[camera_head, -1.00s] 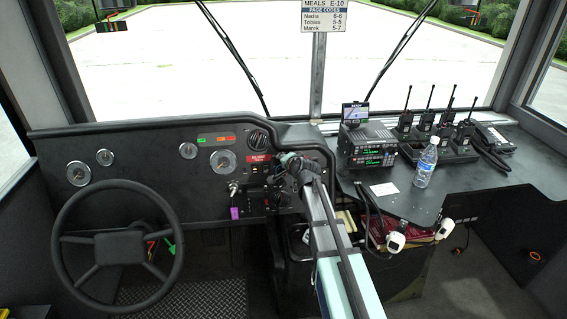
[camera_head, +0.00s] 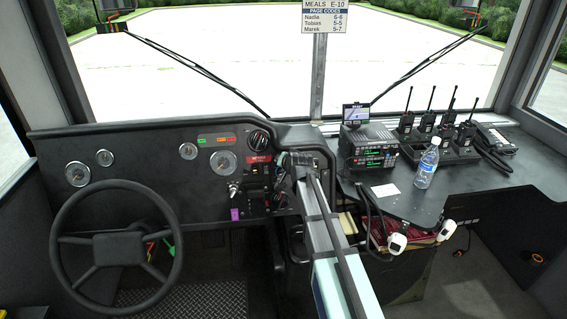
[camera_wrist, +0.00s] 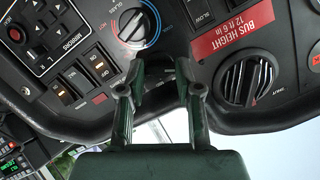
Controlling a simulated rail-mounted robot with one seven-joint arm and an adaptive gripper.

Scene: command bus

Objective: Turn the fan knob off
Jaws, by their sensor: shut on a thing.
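My gripper (camera_wrist: 158,84) reaches into the dashboard from the bottom of the wrist view. Its two dark fingers are shut on a small black knob (camera_wrist: 158,68), apparently the fan knob. The fingers hide most of the knob, and I cannot read its setting. A round dial with a blue and red ring (camera_wrist: 136,25) sits just beyond the fingertips. In the head view my gripper (camera_head: 284,160) is at the right end of the dashboard, and the knob is hidden there.
A black louvred round vent (camera_wrist: 248,82) sits right of the fingers, near the red bus height label (camera_wrist: 230,35). Rocker switches (camera_wrist: 82,78) lie to the left. The steering wheel (camera_head: 117,184), radio unit (camera_head: 368,152) and water bottle (camera_head: 427,165) stand farther off.

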